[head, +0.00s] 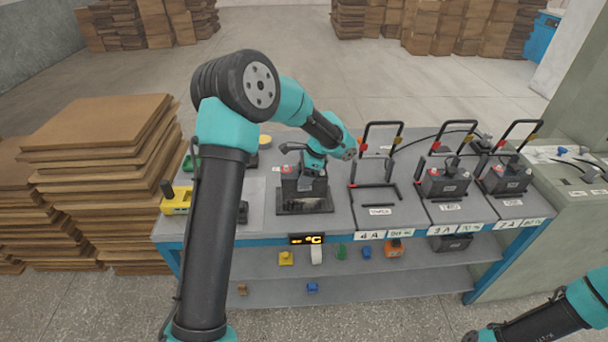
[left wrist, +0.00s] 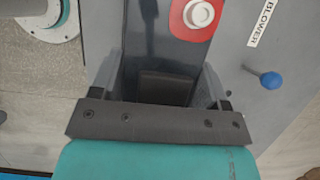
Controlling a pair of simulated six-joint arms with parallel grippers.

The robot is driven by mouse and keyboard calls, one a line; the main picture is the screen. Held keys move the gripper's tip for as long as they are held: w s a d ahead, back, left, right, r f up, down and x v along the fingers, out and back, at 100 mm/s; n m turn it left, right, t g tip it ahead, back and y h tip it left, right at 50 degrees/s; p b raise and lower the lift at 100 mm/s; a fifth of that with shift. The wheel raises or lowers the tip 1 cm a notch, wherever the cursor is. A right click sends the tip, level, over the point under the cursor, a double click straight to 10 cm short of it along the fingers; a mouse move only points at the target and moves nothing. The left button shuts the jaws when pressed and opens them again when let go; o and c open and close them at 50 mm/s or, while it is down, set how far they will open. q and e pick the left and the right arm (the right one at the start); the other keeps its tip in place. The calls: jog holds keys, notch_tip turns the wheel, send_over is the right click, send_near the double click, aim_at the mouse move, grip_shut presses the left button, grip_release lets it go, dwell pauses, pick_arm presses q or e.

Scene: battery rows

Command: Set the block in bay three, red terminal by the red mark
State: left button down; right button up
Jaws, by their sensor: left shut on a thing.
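My left gripper (head: 314,168) is shut on a dark block (head: 303,191) at the left of the bench. The block is upright on or just over a black tray (head: 320,207); I cannot tell if it touches. A red patch shows on its top left. In the left wrist view the block (left wrist: 165,40) is between the fingers, with a pale round terminal on red (left wrist: 200,13). The leftmost framed bay (head: 376,193), right of the gripper, is empty, with red and yellow marks on its frame. My right gripper (head: 472,337) is partly cut off at the lower right.
The other two bays hold dark blocks (head: 446,183) (head: 506,178) under upright black handles. A cable arches behind them. A yellow box (head: 176,202) is at the bench's left end. Small coloured parts lie on the lower shelf (head: 380,287). Cardboard stacks (head: 95,145) stand left.

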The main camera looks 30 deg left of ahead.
pick_arm(q)
jog(key=shift+w+a+f, duration=0.15)
jog(key=shift+w+a, duration=0.1)
jog(key=shift+w, duration=0.15)
jog(key=shift+f, duration=1.55)
jog(key=shift+f, duration=0.15)
jog(key=shift+c, duration=0.5)
grip_release()
jog(key=shift+s+f, duration=0.1)
jog(key=v, duration=1.2)
jog(key=shift+s, duration=0.15)
